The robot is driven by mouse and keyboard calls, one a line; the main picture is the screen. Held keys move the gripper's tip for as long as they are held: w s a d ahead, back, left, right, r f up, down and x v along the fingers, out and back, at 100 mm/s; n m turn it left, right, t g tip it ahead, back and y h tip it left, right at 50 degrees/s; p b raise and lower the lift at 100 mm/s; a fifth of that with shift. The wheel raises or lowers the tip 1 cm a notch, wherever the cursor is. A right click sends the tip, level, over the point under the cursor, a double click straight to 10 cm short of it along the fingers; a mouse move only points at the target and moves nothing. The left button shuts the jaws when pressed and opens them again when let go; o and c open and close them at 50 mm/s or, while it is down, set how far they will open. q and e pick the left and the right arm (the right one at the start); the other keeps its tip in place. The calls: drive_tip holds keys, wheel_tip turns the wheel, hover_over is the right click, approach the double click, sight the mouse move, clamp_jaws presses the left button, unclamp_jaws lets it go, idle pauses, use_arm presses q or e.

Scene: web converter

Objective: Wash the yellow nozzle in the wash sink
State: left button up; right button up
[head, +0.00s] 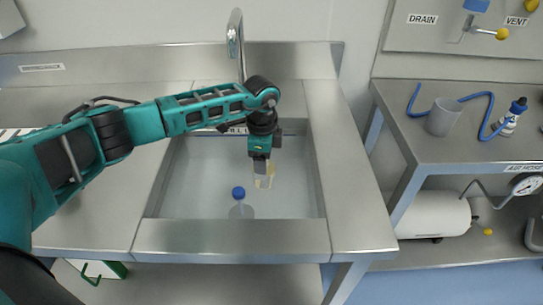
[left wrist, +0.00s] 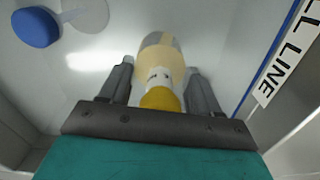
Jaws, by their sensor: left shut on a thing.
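The wash sink (head: 185,195) is a steel basin in the bench, with a tall faucet (head: 236,40) behind it. My left gripper (head: 263,172) points down inside the basin, toward its right side. In the left wrist view the left gripper (left wrist: 160,90) is shut on the yellow nozzle (left wrist: 160,99), which has a yellow end near the palm and a paler, cream body. The nozzle also shows below the fingers in the head view (head: 266,180). Whether it touches the basin floor or water, I cannot tell. My right gripper is not in view.
A blue round knob (head: 238,192) on a pale stem stands in the basin, left of the gripper. A blue line and a "LL LINE" label (left wrist: 288,55) mark the basin wall.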

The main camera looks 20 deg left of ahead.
use_arm(q)
wheel_tip(320, 180, up, 3)
drive_tip(key=p, duration=0.3)
drive_tip(key=shift+r, duration=0.2)
wheel_tip(320, 180, up, 14)
drive_tip(key=shift+f, duration=0.2)
idle(0.5)
drive_tip(key=shift+a, duration=0.1)
idle(0.4)
